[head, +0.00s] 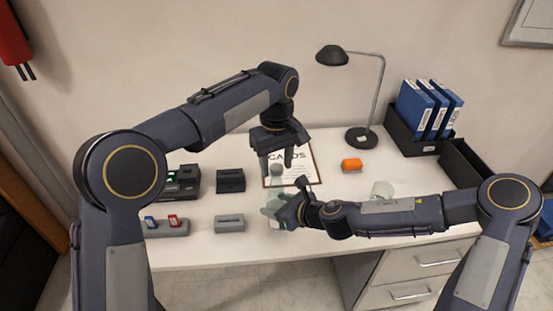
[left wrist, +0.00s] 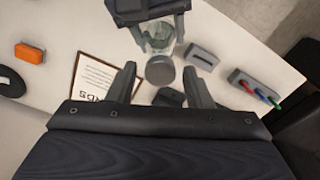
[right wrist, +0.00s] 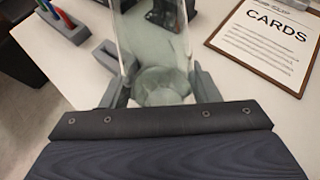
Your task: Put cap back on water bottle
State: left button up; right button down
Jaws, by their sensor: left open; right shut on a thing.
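The clear water bottle (head: 277,190) stands upright near the middle of the desk. A round grey cap (left wrist: 160,69) shows at its top in the left wrist view, over the clear body (left wrist: 160,40). My right gripper (head: 277,216) is shut around the lower part of the bottle, which also fills the middle of the right wrist view (right wrist: 155,50). The bottle's top is outside that view. My left gripper (head: 276,168) points down over the bottle top, open, its fingers (left wrist: 160,72) on either side of the cap with gaps showing. Whether the cap is fully seated cannot be told.
A clipboard reading CARDS (head: 302,175) lies behind the bottle. An orange block (head: 352,165), translucent object (head: 383,190) and lamp (head: 362,137) are to the right. A grey box (head: 230,223), black box (head: 230,181) and stick holder (head: 166,228) are to the left.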

pick_arm(q)
jog(key=c, duration=1)
jog(key=m, duration=0.3)
grip_shut()
jog(key=m, duration=1.5)
jog(key=o, duration=1.1)
grip_release()
